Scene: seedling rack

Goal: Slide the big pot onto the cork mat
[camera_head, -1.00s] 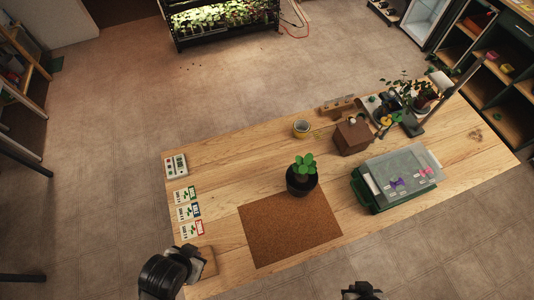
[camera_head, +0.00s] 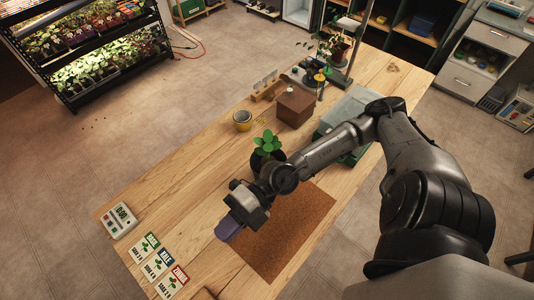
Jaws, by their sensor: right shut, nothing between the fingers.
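The big pot (camera_head: 256,166) is dark, upright and holds a plant with round green leaves (camera_head: 267,143). It stands on the wooden table by the far side of the cork mat (camera_head: 300,231). My right forearm and wrist cross in front of the pot's lower part and the mat's far edge, so I cannot tell whether the pot overlaps the mat. My left gripper is out of view.
A green-based box with a clear lid (camera_head: 340,112) is partly behind my arm. A timer (camera_head: 120,220) and seed cards (camera_head: 160,267) lie at left. The table left of the pot is bare.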

